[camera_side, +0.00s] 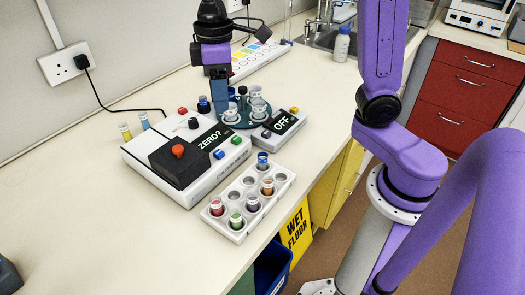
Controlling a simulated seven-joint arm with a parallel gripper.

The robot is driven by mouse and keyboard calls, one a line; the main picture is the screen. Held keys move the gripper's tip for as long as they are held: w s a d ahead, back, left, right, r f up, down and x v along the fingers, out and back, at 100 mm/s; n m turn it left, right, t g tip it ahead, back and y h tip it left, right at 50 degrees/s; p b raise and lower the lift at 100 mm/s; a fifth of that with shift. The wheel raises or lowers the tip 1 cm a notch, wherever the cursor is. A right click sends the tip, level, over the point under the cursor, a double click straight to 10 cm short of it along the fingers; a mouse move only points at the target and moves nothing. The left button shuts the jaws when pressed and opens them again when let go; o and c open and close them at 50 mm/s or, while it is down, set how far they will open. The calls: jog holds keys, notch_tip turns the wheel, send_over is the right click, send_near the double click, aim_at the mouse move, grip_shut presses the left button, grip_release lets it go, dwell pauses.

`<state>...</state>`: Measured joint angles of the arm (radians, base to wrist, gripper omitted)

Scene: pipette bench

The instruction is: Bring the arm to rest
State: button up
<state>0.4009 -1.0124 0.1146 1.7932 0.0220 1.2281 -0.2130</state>
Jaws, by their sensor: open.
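My gripper (220,100) hangs fingers-down over the back of the bench, open as far as its fingers show. It is just left of a round dark teal rack (224,122) holding several small cups (258,108). The fingers partly hide what stands behind them, and I cannot tell whether they touch anything. My purple arm stands at the right of the view.
A white instrument (196,187) reading "ZERO?" and a smaller one (283,127) reading "OFF" stand close by. A white rack (286,176) holds several coloured-cap vials. A bottle (341,46) stands near the sink. The bench's left front (80,220) is clear.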

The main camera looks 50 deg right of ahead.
jog(key=s+d+f+n, duration=0.1)
jog(key=s+d+f, duration=0.1)
jog(key=s, duration=0.5)
jog(key=s+d+f+n, duration=0.1)
jog(key=s+d+f, duration=0.2)
jog(key=s, duration=0.5)
jog(key=s+d+f+n, duration=0.1)
jog(key=s+d+f, duration=0.1)
jog(key=s, duration=0.5)
jog(key=shift+s+d+f, duration=0.15)
jog(key=shift+d, duration=0.55)
jog(key=shift+c, duration=0.2)
